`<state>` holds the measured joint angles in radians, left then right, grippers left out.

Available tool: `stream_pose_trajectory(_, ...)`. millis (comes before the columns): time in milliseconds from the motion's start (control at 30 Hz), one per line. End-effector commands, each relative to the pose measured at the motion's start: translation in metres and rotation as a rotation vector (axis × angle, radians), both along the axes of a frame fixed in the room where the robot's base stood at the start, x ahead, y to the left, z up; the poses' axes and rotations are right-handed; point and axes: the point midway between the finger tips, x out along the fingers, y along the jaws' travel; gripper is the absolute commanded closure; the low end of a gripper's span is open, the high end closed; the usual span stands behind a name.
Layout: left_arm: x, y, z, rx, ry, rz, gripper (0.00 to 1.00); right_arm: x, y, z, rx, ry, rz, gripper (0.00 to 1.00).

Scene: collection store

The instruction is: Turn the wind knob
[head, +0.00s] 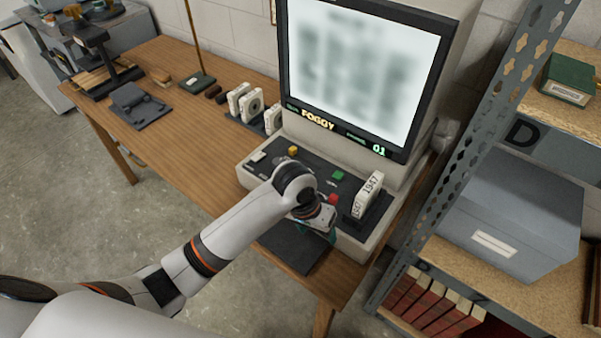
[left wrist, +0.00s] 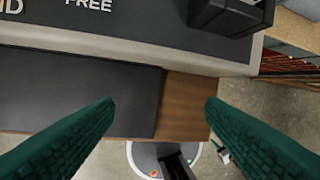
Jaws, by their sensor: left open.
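The reader machine (head: 240,172) stands on the wooden table, its screen (head: 360,70) blurred above the words FOGGY and 01. Its dark control panel (head: 322,170) carries small white, yellow, green and red controls. I cannot pick out the wind knob; my left arm hides part of the panel. In the left wrist view, letters ending in "ND" and the word "FREE" show on the panel (left wrist: 150,22), with no knob in sight. My left gripper (head: 328,232) is over the panel's front edge; its green fingers (left wrist: 160,112) are apart with nothing between them. My right gripper is not in view.
A holder with a box marked 1947 (head: 369,190) stands at the panel's right. A dark mat (head: 290,250) lies in front of the machine. A metal shelf (head: 470,150) with a grey box (head: 515,215) rises close on the right. The table's left part has bare wood.

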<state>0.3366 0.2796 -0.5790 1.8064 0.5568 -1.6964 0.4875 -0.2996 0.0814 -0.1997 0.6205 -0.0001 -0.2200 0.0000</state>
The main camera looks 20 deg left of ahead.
Motion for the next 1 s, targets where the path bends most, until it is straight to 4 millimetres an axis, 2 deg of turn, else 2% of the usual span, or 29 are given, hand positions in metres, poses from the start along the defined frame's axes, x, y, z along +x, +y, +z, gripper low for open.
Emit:
stream_pose_trajectory(33, 0.025, 0.005, 0.011, 0.032, 0.014, 0.023, 0.35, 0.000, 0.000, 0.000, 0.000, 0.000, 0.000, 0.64)
stream_pose_trajectory(100, 0.052, 0.013, 0.025, 0.071, 0.049, 0.070, 0.35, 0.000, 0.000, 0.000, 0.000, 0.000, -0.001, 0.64)
stream_pose_trajectory(300, 0.115, 0.051, 0.075, 0.165, 0.118, 0.259, 0.35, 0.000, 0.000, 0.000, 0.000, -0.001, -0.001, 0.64)
stream_pose_trajectory(400, 0.134, 0.068, 0.098, 0.190, 0.136, 0.344, 0.35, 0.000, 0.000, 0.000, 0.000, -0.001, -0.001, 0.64)
stream_pose_trajectory(533, 0.147, 0.081, 0.116, 0.205, 0.147, 0.410, 0.35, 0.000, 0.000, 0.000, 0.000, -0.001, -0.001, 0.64)
stream_pose_trajectory(633, 0.149, 0.084, 0.117, 0.207, 0.153, 0.429, 0.35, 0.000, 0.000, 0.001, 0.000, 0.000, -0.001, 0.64)
stream_pose_trajectory(733, 0.149, 0.084, 0.107, 0.209, 0.156, 0.429, 0.35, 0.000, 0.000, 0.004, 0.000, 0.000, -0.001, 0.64)
stream_pose_trajectory(1000, 0.149, 0.084, 0.054, 0.208, 0.155, 0.429, 0.35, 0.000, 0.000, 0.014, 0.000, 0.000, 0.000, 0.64)
